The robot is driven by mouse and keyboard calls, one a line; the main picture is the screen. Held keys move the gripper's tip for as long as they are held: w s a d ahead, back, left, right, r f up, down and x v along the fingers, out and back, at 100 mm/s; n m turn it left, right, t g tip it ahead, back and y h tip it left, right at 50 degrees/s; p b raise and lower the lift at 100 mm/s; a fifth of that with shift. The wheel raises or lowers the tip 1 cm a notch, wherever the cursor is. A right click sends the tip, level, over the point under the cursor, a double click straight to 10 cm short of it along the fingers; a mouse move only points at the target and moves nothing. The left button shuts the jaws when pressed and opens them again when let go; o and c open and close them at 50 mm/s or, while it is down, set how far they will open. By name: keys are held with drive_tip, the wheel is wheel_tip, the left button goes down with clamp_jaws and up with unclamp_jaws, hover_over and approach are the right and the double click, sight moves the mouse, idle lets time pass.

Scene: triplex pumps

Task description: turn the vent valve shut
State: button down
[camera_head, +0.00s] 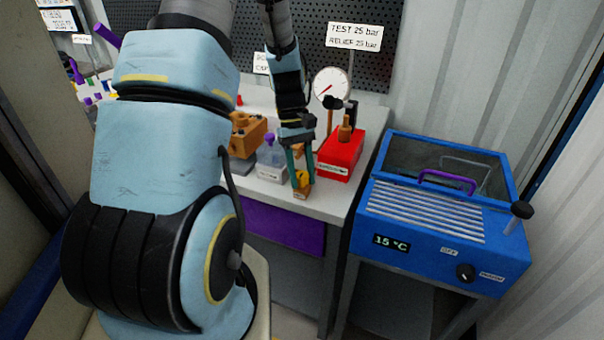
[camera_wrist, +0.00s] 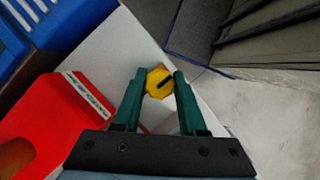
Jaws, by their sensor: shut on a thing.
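The vent valve's yellow knob (camera_wrist: 158,82) has a dark slot line across its face in the wrist view. My gripper (camera_wrist: 160,84) is shut on this knob, with one green finger on each side of it. In the head view my gripper (camera_head: 301,182) points down at the front edge of the bench. The yellow knob (camera_head: 303,180) shows there between the fingers, above a small brown block with a label. The fingers hide part of the knob and its mount.
A red box (camera_head: 341,154) with a gauge (camera_head: 332,87) behind it stands just right of my gripper. A blue bath (camera_head: 440,215) reading 15 °C stands beyond the bench's right edge.

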idle(0.4)
drive_tip(key=shift+c, duration=2.3)
unclamp_jaws()
drive_tip(key=b+v, duration=0.2)
drive_tip(key=v, duration=0.8)
drive_tip(key=shift+w+r, duration=0.2)
drive_tip(key=shift+r, duration=0.15)
